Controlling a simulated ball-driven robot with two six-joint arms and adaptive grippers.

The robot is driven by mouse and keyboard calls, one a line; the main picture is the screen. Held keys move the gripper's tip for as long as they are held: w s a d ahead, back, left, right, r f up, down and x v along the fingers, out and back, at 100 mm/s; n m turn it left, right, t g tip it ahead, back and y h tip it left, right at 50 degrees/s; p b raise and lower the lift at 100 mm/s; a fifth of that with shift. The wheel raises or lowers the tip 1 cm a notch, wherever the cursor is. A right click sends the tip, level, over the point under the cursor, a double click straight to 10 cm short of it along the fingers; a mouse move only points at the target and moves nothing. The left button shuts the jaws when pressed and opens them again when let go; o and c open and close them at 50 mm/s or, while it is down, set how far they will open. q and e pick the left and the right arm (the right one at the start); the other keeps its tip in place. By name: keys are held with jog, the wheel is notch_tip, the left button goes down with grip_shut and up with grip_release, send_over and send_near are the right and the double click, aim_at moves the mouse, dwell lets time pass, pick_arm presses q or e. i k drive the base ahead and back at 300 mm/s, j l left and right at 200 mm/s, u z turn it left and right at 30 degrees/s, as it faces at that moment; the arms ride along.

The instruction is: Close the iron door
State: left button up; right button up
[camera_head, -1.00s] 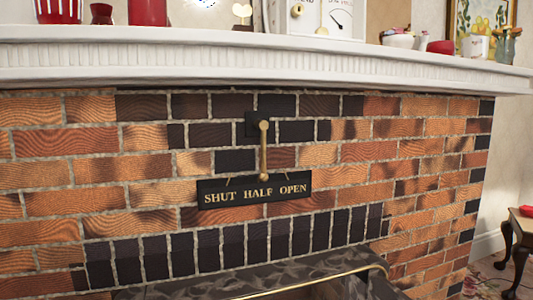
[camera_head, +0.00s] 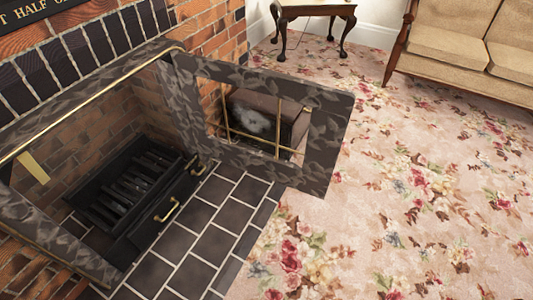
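The iron door (camera_head: 325,165) is a dark, leaf-patterned frame with an open middle crossed by thin brass bars. It stands swung open to the right of the fireplace opening, over the tiled hearth and the carpet edge. The matching iron surround (camera_head: 50,245) with a brass rail frames the opening on the left. Inside is a black fire grate (camera_head: 140,190) with a drawer front and brass handles. Neither gripper is in view.
A dark box (camera_head: 268,120) stands behind the door, seen through it. The tiled hearth (camera_head: 190,235) is clear. A small wooden table (camera_head: 315,12) and a beige sofa (camera_head: 460,45) stand at the back. The floral carpet (camera_head: 420,200) is open at the right.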

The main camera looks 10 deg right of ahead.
aim_at(251, 112)
jog(key=k+u, duration=0.2)
jog(key=u, duration=0.25)
jog(key=k+j+u, duration=0.1)
jog(key=u, duration=0.4)
jog(key=k+j+u, duration=0.2)
jog(key=u, duration=0.25)
jog(key=l+u, duration=0.2)
jog(key=l, duration=0.3)
jog(key=k+l+u, duration=0.2)
jog(key=l, duration=0.3)
jog(key=l+u, duration=0.15)
jog(key=l, duration=0.35)
jog(key=k+l+u, duration=0.2)
jog(key=l, duration=0.25)
jog(key=k+l, duration=0.1)
jog(key=l, duration=0.4)
jog(key=k+l, duration=0.1)
jog(key=l, duration=0.95)
jog(key=k+l, duration=0.15)
jog(key=l, duration=0.4)
